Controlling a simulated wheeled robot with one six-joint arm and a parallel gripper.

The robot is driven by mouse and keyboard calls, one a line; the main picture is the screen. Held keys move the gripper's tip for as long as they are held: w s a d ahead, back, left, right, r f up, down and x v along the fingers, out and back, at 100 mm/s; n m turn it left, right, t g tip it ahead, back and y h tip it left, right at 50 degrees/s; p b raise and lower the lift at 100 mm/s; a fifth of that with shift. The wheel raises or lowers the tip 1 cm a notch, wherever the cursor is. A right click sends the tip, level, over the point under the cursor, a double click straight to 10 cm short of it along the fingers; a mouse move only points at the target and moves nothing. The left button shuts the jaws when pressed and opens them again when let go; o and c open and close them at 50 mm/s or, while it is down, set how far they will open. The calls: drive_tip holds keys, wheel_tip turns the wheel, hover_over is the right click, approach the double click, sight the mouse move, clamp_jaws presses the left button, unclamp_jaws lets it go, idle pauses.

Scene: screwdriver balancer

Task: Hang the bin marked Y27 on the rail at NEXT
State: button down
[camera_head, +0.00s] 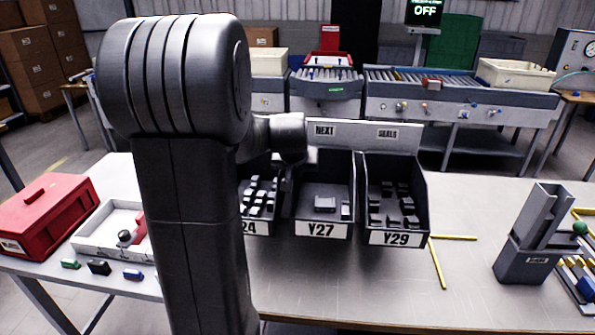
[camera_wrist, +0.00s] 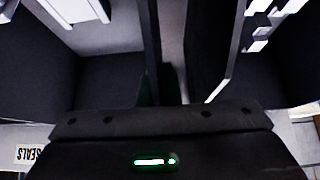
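The bin marked Y27 (camera_head: 323,230) is a dark open bin in the middle of a row of three in the head view, with a grey block and a smaller piece inside. Behind the row runs the grey rail (camera_head: 362,133), with a NEXT label (camera_head: 325,130) and a SEALS label to its right. I cannot tell whether the bins hang on it. My gripper (camera_head: 287,172) points down at the divide between Y27 and the bin to its left. My arm hides much of that side. The wrist view shows two bin walls close together; the finger gap is not clear.
Bin Y29 (camera_head: 396,238) stands right of Y27, and a bin ending in 24 (camera_head: 254,227) stands left; both hold several blocks. A grey holder (camera_head: 535,240) and yellow strips (camera_head: 438,262) lie right. A red box (camera_head: 45,215) and white tray (camera_head: 92,240) are left.

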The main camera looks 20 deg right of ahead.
drive_tip(key=shift+f+b, duration=0.3)
drive_tip(key=shift+b, duration=0.05)
idle(0.4)
drive_tip(key=c, duration=1.6)
unclamp_jaws()
drive_tip(key=shift+o, duration=0.2)
drive_tip(key=v, duration=1.4)
drive_tip(key=shift+w+b, duration=0.1)
drive_tip(key=shift+b, duration=0.3)
drive_tip(key=shift+r, duration=0.1)
drive_tip(key=p+v, duration=0.3)
drive_tip(key=v, duration=0.2)
drive_tip(key=shift+r, duration=0.35)
